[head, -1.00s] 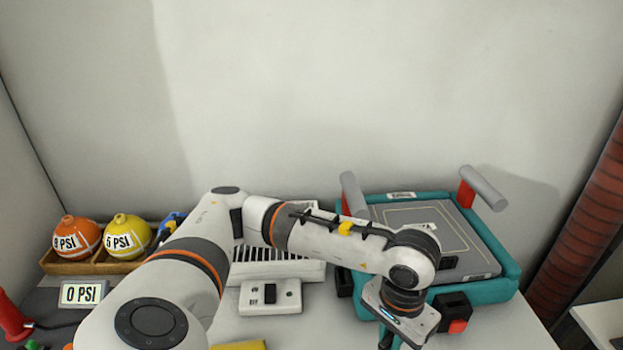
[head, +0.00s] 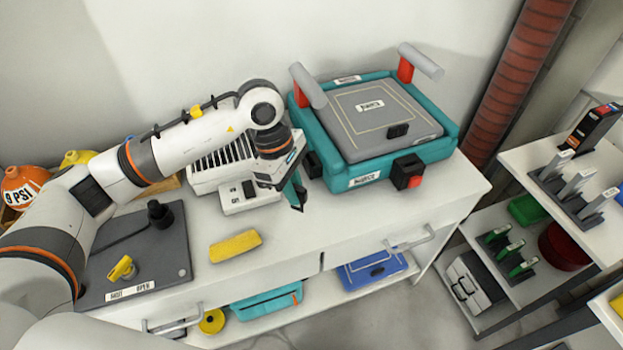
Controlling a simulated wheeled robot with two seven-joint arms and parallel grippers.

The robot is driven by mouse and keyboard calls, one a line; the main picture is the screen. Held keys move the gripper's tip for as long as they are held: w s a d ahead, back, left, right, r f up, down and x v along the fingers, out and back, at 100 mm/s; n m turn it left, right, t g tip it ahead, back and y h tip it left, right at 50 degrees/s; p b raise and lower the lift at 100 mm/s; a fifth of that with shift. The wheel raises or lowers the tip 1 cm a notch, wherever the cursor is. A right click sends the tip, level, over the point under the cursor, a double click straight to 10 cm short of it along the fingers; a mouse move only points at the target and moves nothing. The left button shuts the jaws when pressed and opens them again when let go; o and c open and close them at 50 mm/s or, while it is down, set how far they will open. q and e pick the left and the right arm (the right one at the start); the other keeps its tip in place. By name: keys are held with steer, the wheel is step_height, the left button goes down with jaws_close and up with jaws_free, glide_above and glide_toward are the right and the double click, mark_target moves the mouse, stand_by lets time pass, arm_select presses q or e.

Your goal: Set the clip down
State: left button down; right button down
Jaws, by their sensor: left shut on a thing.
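My left arm comes in from the left and its gripper (head: 299,207) points down over the white worktop, in front of the teal box. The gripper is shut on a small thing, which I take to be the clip. The jaws and wrist hide most of it, and a dark teal part shows at the fingers. I cannot tell whether it touches the worktop (head: 345,222). My right gripper is not in view.
The teal box (head: 440,150) with a grey lid stands behind the gripper. A yellow block (head: 235,246) and a grey panel (head: 165,265) lie to the left. The worktop's front right is clear. Shelves (head: 530,160) with racks stand at the right.

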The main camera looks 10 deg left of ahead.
arm_select(q)
step_height(320, 180, down, 8)
steer(key=shift+f+p, duration=0.1)
steer(key=shift+p, duration=0.25)
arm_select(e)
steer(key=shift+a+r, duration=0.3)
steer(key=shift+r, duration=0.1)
arm_select(q)
steer(key=shift+f, duration=0.1)
steer(key=c, duration=1.8)
jaws_free()
steer(key=shift+f, duration=0.1)
steer(key=o, duration=0.4)
steer(key=shift+o, duration=0.2)
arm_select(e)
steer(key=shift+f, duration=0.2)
